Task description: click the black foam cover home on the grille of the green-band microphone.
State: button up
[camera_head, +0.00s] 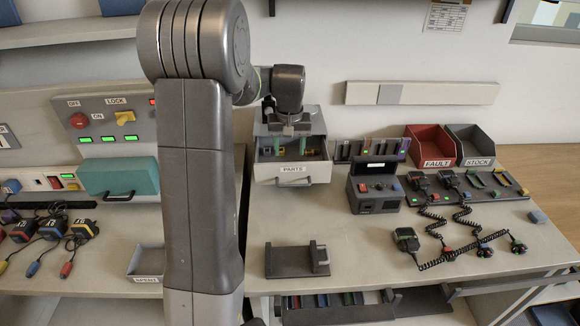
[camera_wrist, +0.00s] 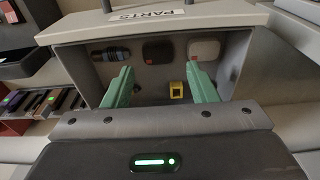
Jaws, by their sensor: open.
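My gripper (camera_head: 290,147) is over the open PARTS drawer (camera_head: 291,169); its two green fingers are apart with nothing between them. In the wrist view my gripper (camera_wrist: 159,72) points into the drawer. A black rounded piece with a red mark, seemingly the black foam cover (camera_wrist: 158,49), lies by the drawer wall beyond the fingertips, apart from them. A similar pale grey piece (camera_wrist: 204,49) lies beside it.
A dark ribbed piece (camera_wrist: 111,54) and a small yellow piece (camera_wrist: 176,89) are also in the drawer. A dark radio unit (camera_head: 376,188) stands right of it. FAULT (camera_head: 432,145) and STOCK (camera_head: 472,145) bins stand behind. A grey fixture (camera_head: 296,260) sits in front.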

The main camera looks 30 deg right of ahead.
jog(key=shift+w+d+f+p, duration=0.1)
jog(key=shift+f, duration=0.85)
jog(key=shift+w+d+f+p, duration=0.15)
jog(key=shift+f, duration=0.8)
jog(key=shift+w+d+f+p, duration=0.1)
jog(key=shift+f, duration=0.85)
jog(key=c, duration=0.7)
